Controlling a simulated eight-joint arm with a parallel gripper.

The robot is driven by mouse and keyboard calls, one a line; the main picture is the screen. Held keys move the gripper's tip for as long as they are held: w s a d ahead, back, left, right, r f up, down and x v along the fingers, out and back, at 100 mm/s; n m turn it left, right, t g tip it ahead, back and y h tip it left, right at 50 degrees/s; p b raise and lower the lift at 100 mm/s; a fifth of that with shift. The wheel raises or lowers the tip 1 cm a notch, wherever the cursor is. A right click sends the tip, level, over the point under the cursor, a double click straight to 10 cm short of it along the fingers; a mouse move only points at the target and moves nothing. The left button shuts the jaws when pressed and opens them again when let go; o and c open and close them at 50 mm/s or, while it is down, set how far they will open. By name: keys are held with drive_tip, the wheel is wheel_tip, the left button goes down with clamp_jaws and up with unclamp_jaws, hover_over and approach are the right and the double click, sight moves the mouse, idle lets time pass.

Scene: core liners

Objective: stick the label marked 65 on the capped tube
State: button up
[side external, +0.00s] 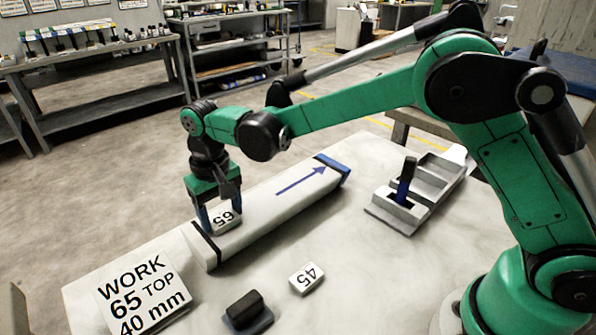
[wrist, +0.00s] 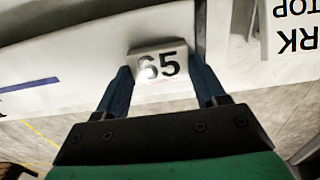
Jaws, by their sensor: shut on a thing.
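The capped tube (side external: 270,208) is a long white liner lying on the table, with a black band near its near left end, a blue cap (side external: 335,170) at its far right end and a blue arrow pointing to that cap. The label marked 65 (side external: 225,219) is a small white block at the tube's near left end. My gripper (wrist: 161,76) is shut on this label, one blue finger on each side, and the 65 (wrist: 160,63) faces the wrist camera. The label is at the tube's upper surface; I cannot tell whether it touches.
A white label marked 45 (side external: 306,278) lies on the table in front of the tube. A dark block on a base (side external: 246,312) is near the front edge. A sign (side external: 145,292) reads "WORK 65 TOP 40 mm". A grey tray (side external: 408,205) holding a blue-handled item stands at right.

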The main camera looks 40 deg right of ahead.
idle(0.3)
drive_tip(key=o, duration=1.2)
drive_tip(key=shift+r, duration=0.1)
drive_tip(key=shift+r, duration=3.35)
